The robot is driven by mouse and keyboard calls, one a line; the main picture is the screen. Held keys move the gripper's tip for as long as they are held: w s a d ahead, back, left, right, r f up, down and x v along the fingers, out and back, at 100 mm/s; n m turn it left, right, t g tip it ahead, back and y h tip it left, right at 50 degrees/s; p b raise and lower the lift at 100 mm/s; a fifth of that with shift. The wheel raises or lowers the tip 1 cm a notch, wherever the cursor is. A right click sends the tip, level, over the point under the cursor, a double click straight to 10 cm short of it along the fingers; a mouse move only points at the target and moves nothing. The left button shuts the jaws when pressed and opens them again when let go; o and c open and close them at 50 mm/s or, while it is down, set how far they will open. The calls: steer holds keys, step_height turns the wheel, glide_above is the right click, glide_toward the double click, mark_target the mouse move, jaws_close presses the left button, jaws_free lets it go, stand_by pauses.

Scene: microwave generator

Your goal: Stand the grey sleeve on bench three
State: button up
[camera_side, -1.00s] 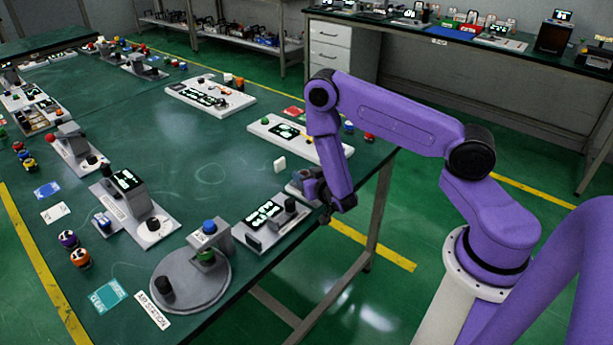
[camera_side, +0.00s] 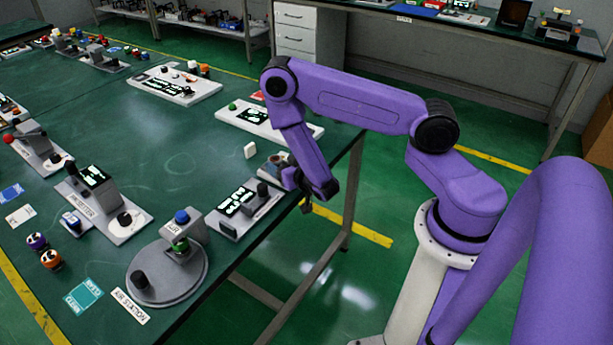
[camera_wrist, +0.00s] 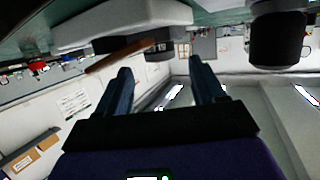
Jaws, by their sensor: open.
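My gripper (camera_side: 309,198) hangs at the table's near right edge, pointing down beside a small grey fixture (camera_side: 268,168) with a reddish-brown part. In the wrist view my two fingers (camera_wrist: 161,84) are spread apart, with nothing between them. Above them are a pale block (camera_wrist: 125,22) with a brown strip (camera_wrist: 125,54) below it, and a dark cylinder (camera_wrist: 279,38) at the upper right. I cannot pick out the grey sleeve with certainty. No label reading bench three is legible.
A display unit with a dark knob (camera_side: 240,206) stands left of my gripper. The round air station (camera_side: 150,286) is at the front corner, and the emitter unit (camera_side: 104,205) is further left. A white panel (camera_side: 258,120) lies behind. The middle of the green table (camera_side: 185,150) is clear.

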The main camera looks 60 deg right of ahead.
steer(key=shift+v, duration=6.65)
steer(key=s+a+f+n+g+y, duration=0.1)
steer(key=s+a+g+y, duration=0.15)
steer(key=a, duration=0.35)
steer(key=s+a+f+n+g+y, duration=0.1)
steer(key=a+g+y, duration=0.25)
steer(key=a, duration=0.25)
steer(key=s+a+r+n+g+y, duration=0.2)
steer(key=s+a+r+n+g, duration=0.2)
steer(key=s+a+r, duration=0.15)
steer(key=s+d+r+n+g, duration=0.3)
steer(key=s+d+r+n, duration=0.1)
steer(key=s+r+n, duration=0.4)
steer(key=shift+s+d+r+g, duration=0.2)
steer(key=shift+r+g, duration=0.2)
steer(key=shift+r, duration=0.2)
steer(key=d+r+n, duration=0.1)
steer(key=d+r+n+h, duration=0.1)
steer(key=d, duration=0.1)
steer(key=d+r+h, duration=0.1)
steer(key=shift+s+d+n, duration=0.25)
steer(key=shift+d+n, duration=0.15)
steer(key=shift+c, duration=0.7)
steer(key=shift+d+r, duration=0.15)
steer(key=shift+d, duration=0.25)
steer(key=shift+c, duration=0.4)
